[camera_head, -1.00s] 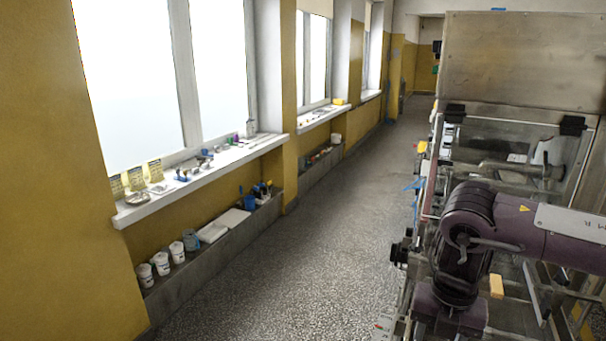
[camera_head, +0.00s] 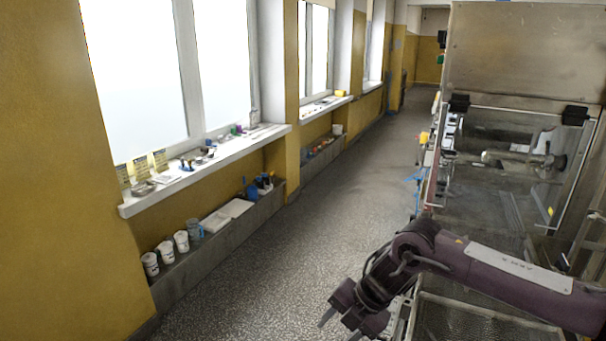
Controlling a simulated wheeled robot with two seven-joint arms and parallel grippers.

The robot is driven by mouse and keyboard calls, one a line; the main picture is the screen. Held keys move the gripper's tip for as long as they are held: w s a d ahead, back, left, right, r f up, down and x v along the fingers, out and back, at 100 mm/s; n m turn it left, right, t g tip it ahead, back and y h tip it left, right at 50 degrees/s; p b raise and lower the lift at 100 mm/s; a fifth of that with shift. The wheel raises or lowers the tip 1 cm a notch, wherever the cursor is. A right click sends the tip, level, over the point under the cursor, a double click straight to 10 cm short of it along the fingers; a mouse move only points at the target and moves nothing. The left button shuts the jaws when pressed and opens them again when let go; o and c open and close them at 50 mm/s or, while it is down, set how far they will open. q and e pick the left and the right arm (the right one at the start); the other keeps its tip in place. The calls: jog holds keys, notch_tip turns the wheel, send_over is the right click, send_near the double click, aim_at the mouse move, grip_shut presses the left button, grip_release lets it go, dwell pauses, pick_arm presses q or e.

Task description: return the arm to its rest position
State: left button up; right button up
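My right arm comes in from the right edge, dark purple, low in the head view. Its gripper (camera_head: 341,327) hangs at the bottom middle over the speckled floor, left of the machine. Its two fingers point down and stand apart, with nothing seen between them. A mesh tray or basket (camera_head: 470,325) shows at the bottom, below my forearm and partly hidden by it. My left gripper is not in view.
A steel machine (camera_head: 520,60) with a clear-fronted housing stands at the right. A window sill (camera_head: 215,165) with small items and a low ledge (camera_head: 215,250) with white cups (camera_head: 165,252) run along the left wall. The floor (camera_head: 310,240) between is clear.

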jog(key=w+a+f+m+t+y, duration=0.3)
jog(key=w+a+f+m+y, duration=0.15)
jog(key=a+f+m, duration=0.5)
jog(key=s+d+f+m+t+h, duration=0.1)
jog(key=s+d+f+m, duration=0.15)
jog(key=f, duration=0.45)
jog(key=s+d+f+m+t+h, duration=0.1)
jog(key=d+f+m, duration=0.15)
jog(key=f, duration=0.45)
jog(key=s+d+f+m+t+h, duration=0.15)
jog(key=d+f, duration=0.25)
jog(key=f, duration=0.4)
jog(key=s+d+f+m+g+h, duration=0.1)
jog(key=s+d+f+m+h, duration=0.2)
jog(key=s+f, duration=0.5)
jog(key=s+d+f+m+g+b, duration=0.1)
jog(key=s+d+f+m+g, duration=0.15)
jog(key=s+d+f, duration=0.6)
jog(key=s+d+f+m+h, duration=0.15)
jog(key=s+f+m, duration=0.3)
jog(key=s, duration=0.65)
jog(key=s+d+f+g+h, duration=0.1)
jog(key=s+f, duration=0.1)
jog(key=s, duration=0.6)
jog(key=s+d+f+m+g+h, duration=0.1)
jog(key=s+d+g, duration=0.1)
jog(key=s, duration=0.6)
jog(key=shift+s+d+f, duration=0.2)
jog(key=shift+s+f, duration=0.15)
jog(key=shift+f, duration=0.05)
